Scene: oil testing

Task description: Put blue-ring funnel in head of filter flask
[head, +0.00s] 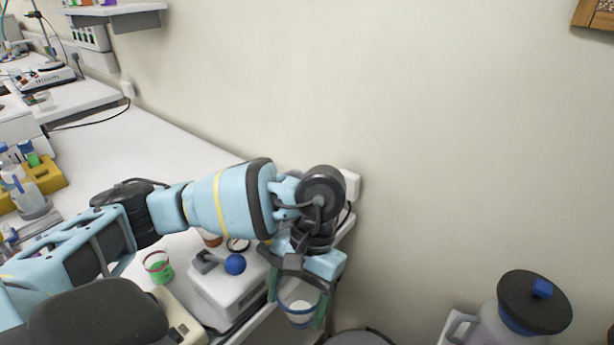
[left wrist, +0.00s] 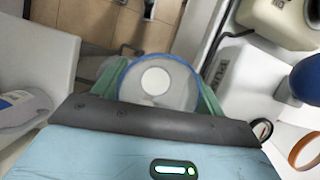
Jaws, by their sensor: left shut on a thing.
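The blue-ring funnel (head: 301,318) is held between the green fingers of my left gripper (head: 298,298), near the right end of the bench. In the left wrist view the funnel (left wrist: 178,88) shows from above as a round cup with a blue rim and a white disc inside. My left gripper (left wrist: 157,90) is shut on its sides, one finger on each side. Brown floor tiles show beyond the funnel in that view. I cannot make out the filter flask or its head in either view. My right gripper is not in view.
A white pump box (head: 222,290) with a blue ball (head: 235,264) stands left of the gripper. A cup with green contents (head: 158,268) is further left. A grey jug with a black lid (head: 535,300) is at the lower right. The wall is close behind the arm.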

